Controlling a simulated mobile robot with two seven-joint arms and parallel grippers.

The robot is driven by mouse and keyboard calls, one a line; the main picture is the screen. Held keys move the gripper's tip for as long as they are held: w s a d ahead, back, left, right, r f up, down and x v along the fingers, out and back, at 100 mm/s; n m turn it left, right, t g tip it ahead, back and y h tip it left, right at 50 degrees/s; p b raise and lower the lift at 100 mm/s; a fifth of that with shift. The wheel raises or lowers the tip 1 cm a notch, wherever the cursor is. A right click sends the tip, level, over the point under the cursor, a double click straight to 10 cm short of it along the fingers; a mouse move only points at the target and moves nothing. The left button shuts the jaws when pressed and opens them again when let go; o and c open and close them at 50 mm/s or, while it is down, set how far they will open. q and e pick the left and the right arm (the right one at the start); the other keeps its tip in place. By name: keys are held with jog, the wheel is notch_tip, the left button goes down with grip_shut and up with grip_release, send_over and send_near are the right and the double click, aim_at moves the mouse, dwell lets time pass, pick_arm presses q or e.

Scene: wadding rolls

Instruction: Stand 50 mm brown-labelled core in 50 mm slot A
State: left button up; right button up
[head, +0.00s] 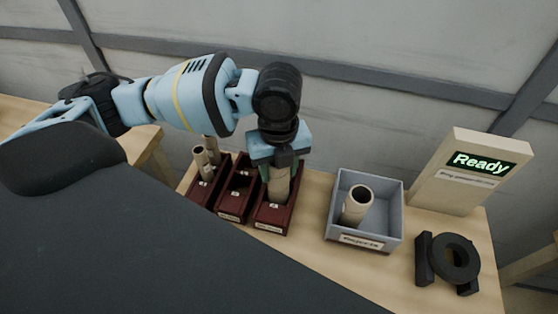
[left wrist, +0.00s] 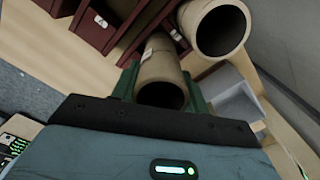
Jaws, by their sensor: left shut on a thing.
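My left gripper (head: 277,165) points down over the rightmost dark red rack (head: 270,217) in the head view, shut on a tan cardboard core (head: 278,186). The core's lower end is at this rack; I cannot tell whether it rests in a slot. In the left wrist view the core (left wrist: 161,70) is between the green fingers, its open end toward the camera and a pale label on its side. Its label colour is not clear. A slot tag reading A (left wrist: 101,21) shows on a red rack there. My right gripper is not in view.
Two more red racks (head: 236,203) stand to the left; the leftmost holds thin cores (head: 203,163). A wider core (left wrist: 222,30) is close beside the held one. A grey bin (head: 390,215) holds a core (head: 356,205). A "Ready" display (head: 480,163) and black ring (head: 454,259) are at right.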

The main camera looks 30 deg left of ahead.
pick_arm(q)
jog(key=shift+f, duration=0.8)
jog(key=o, duration=1.1)
jog(key=shift+c, duration=0.2)
jog(key=shift+r+p, duration=0.35)
jog(key=shift+r, duration=3.55)
